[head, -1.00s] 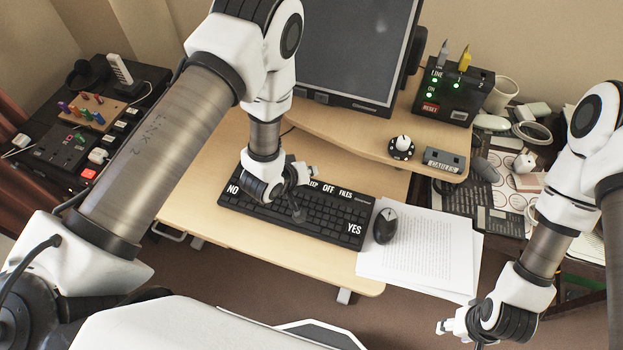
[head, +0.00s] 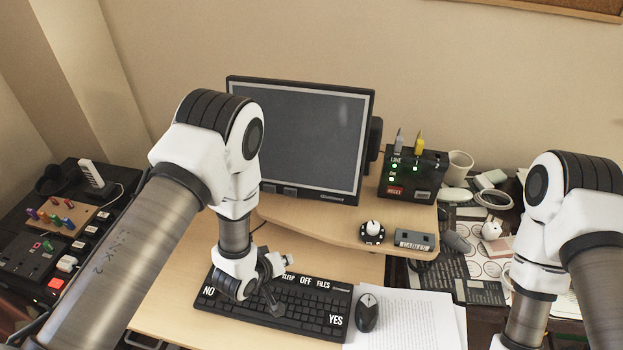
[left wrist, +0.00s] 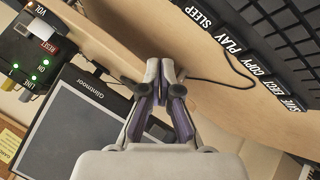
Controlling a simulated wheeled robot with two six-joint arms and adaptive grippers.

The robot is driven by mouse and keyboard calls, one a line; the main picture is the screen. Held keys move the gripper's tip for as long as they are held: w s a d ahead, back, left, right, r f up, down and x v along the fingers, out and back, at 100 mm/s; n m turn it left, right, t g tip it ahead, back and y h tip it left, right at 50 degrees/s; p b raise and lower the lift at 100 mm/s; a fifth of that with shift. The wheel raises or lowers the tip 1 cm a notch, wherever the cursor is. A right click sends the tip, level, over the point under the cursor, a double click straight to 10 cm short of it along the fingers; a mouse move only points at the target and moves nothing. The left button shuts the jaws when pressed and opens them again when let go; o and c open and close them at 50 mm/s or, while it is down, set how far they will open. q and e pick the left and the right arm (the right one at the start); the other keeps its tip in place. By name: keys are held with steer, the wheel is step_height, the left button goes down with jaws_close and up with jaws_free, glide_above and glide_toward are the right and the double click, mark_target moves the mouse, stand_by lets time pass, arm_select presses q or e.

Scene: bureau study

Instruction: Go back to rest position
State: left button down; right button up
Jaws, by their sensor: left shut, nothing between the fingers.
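My left gripper (head: 271,296) is over the black keyboard (head: 313,311), close above its middle keys; I cannot tell from the head view whether it touches them. In the left wrist view my left gripper (left wrist: 160,72) has its two fingers shut together with nothing between them. The keyboard (left wrist: 285,50) shows at the upper right there, with white key labels such as SLEEP, PLAY and COPY. My right arm comes down at the right of the head view; its gripper is out of the picture.
A monitor (head: 312,140) stands behind the keyboard on a raised shelf (head: 300,222). A black box with green lights (head: 410,177), a knob (head: 372,232) and a mug (head: 459,165) are to the right. A mouse (head: 366,313) and papers (head: 410,320) lie beside the keyboard.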

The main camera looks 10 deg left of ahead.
arm_select(q)
steer(key=s+a+f+g, duration=0.1)
steer(key=s+a+f, duration=0.1)
steer(key=s, duration=0.2)
steer(key=s+a+f+m+g+y+b, duration=0.1)
steer(key=s+a+f+g, duration=0.1)
steer(key=s, duration=0.3)
steer(key=s+a+f+m+g+y, duration=0.1)
steer(key=s+a+f, duration=0.1)
steer(key=s, duration=0.3)
steer(key=shift+s+a+f+g, duration=0.15)
steer(key=shift+a+f+g, duration=0.05)
steer(key=shift+a+g, duration=0.15)
steer(key=s+a+m+g+y+b, duration=0.1)
steer(key=s+g, duration=0.3)
steer(key=s, duration=0.8)
steer(key=shift+a+f+m, duration=0.2)
steer(key=shift+a+m, duration=0.6)
steer(key=shift+a, duration=0.05)
steer(key=shift+s, duration=0.1)
